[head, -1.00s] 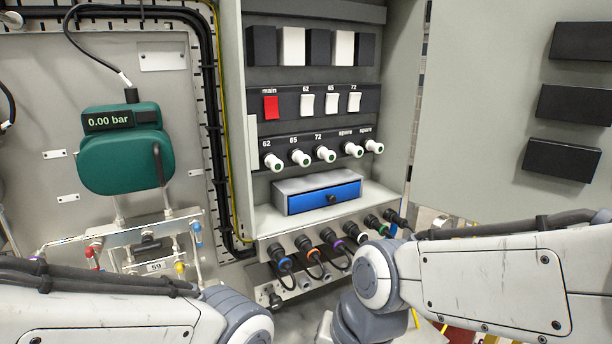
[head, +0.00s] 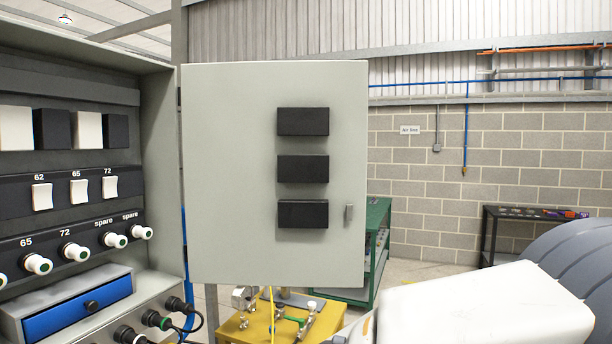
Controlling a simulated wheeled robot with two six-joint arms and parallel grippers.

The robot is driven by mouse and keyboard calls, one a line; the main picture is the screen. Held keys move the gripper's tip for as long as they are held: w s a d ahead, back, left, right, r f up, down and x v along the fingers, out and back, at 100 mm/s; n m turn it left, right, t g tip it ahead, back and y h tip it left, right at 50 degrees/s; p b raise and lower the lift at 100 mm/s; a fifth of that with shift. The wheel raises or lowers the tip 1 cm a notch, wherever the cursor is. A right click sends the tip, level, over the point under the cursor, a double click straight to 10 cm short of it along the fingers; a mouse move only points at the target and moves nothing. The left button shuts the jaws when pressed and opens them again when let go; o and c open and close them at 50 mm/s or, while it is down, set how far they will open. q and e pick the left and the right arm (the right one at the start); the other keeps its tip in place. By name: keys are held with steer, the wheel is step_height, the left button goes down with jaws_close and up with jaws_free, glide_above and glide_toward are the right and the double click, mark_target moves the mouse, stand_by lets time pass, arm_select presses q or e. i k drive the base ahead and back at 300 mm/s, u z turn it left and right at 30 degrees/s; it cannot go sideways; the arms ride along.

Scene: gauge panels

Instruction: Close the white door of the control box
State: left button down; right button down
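The control box (head: 160,180) stands at the left of the head view, with its front open. Its pale grey-white door (head: 235,170) is swung wide open to the right of the box. The door carries several black blocks and a small grey latch (head: 349,216) near its free edge. My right arm comes in at the lower right, in front of and to the right of the door, apart from it in the picture. Neither gripper is in view.
Inside the box are switches, knobs and a blue drawer (head: 78,307). A yellow bench (head: 250,328) with fittings stands below the door. A green bench (head: 376,250) is behind it, and a dark table (head: 487,240) stands by the brick wall.

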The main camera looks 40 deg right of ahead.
mark_target(274, 153)
steer(key=z, duration=2.3)
steer(key=i, duration=3.9)
steer(key=u, duration=4.4)
